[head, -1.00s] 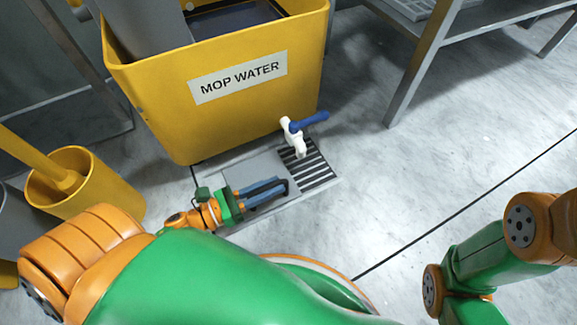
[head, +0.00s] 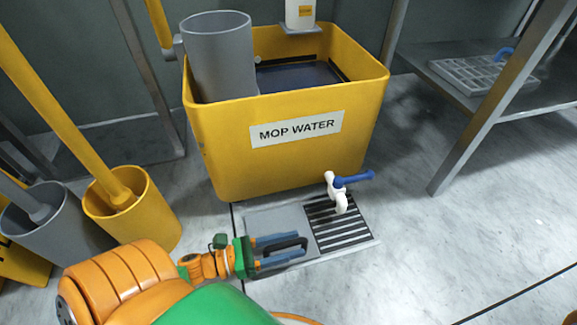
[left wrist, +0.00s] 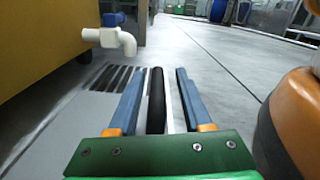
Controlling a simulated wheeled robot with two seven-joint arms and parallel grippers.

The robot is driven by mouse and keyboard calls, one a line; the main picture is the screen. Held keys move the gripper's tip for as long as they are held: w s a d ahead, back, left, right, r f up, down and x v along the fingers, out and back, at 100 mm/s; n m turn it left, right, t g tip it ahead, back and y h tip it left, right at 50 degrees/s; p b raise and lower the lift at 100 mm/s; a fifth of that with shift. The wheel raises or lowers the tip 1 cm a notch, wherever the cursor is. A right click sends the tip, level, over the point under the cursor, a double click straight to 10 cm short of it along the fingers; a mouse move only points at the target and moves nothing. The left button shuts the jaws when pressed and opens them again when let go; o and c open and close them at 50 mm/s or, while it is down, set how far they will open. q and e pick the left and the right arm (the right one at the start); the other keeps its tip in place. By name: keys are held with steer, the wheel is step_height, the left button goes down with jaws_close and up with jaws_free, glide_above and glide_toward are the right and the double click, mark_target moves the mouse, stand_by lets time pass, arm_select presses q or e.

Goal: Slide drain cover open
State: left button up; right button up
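The drain cover (head: 268,220) is a flat grey plate in the floor frame in front of the yellow tub. The slotted grate (head: 345,232) shows to its right. A black bar handle (head: 298,245) lies at the cover's near side. My left gripper (head: 290,246) is low over the cover with its blue fingers on either side of the handle. In the left wrist view the handle (left wrist: 157,98) runs between the fingers, with narrow gaps on both sides, so the gripper looks open. My right gripper is out of view.
The yellow MOP WATER tub (head: 230,160) stands behind the drain. Its white tap (head: 338,195) with blue lever overhangs the grate. A yellow bucket (head: 135,215) and a grey bucket (head: 60,235) stand at left. A metal table (head: 480,130) is at right. Floor right of the drain is clear.

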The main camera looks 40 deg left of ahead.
mark_target(264, 252)
arm_select(q)
steer(key=p+v, duration=0.1)
steer(key=v, duration=0.6)
